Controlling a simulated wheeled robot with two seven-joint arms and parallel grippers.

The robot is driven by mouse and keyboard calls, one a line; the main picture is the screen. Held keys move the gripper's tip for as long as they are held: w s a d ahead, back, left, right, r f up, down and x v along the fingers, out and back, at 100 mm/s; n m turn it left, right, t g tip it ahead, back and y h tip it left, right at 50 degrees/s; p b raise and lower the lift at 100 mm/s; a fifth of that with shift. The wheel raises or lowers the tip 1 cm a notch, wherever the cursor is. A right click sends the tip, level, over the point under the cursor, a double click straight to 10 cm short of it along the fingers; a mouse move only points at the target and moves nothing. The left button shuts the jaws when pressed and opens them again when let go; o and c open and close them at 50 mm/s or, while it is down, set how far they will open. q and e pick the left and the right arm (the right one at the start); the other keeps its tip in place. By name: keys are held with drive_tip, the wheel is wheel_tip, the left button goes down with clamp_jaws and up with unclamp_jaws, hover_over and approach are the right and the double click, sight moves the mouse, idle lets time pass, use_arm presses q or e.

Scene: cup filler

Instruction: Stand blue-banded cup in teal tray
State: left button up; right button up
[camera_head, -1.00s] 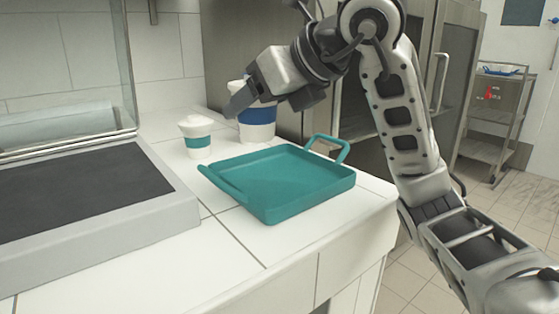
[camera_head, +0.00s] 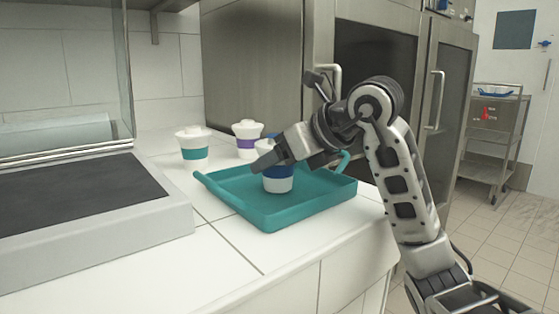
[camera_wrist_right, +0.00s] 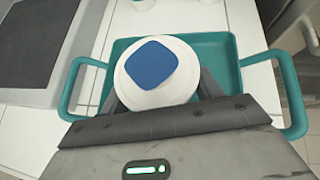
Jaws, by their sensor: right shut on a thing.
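The blue-banded cup (camera_head: 278,180) is white with a dark blue band and stands upright in or just above the teal tray (camera_head: 290,215). I cannot tell whether its base touches the tray floor. In the right wrist view its white lid with a blue square top (camera_wrist_right: 152,64) is seen from above, over the tray (camera_wrist_right: 215,45). My right gripper (camera_head: 268,165) is shut on the cup, near its upper part, and hides the lid in the head view. My left gripper is not in view.
A teal-banded cup (camera_head: 194,146) and a purple-banded cup (camera_head: 246,140) stand on the white counter behind the tray. A grey-framed dark plate (camera_head: 75,190) is at left. The tray has two raised handles. Counter in front is clear.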

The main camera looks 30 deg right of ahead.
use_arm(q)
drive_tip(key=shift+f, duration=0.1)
use_arm(e)
drive_tip(key=shift+f, duration=0.15)
drive_tip(key=o, duration=1.1)
drive_tip(key=shift+r, duration=0.3)
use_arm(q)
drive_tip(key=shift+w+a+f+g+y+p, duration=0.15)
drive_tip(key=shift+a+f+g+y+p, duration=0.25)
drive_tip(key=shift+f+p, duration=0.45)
use_arm(e)
drive_tip(key=v, duration=1.2)
